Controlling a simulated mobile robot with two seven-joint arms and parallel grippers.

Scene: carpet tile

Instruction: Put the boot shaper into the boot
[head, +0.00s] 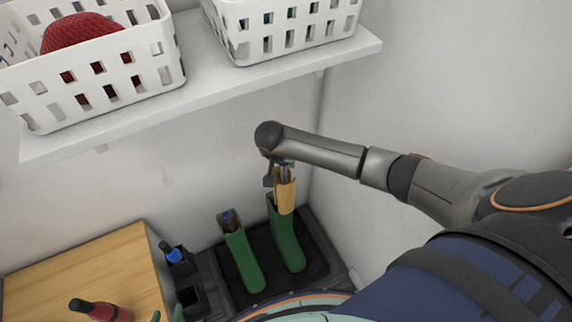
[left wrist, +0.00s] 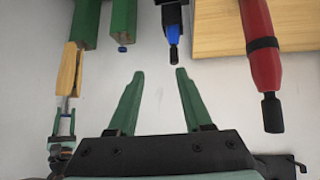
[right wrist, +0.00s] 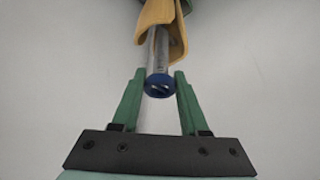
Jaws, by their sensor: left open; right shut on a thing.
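My right gripper (head: 279,169) is shut on the boot shaper (head: 285,194), gripping its metal rod near the blue end cap. The cap shows between the fingers in the right wrist view (right wrist: 158,86), with the tan wooden part beyond. The shaper is roughly upright at the mouth of the right green boot (head: 288,240); I cannot tell how far its lower end is inside. The left green boot (head: 243,260) stands beside it, with something tan and blue-tipped in its top. My left gripper (left wrist: 158,72) is open and empty; its green fingertips show at the head view's bottom edge (head: 167,316).
The boots stand on a dark tray (head: 317,272) in a wall corner. A blue-topped item (head: 173,255) sits in a dark holder left of them. A white shelf (head: 200,95) with white baskets (head: 130,70) hangs above.

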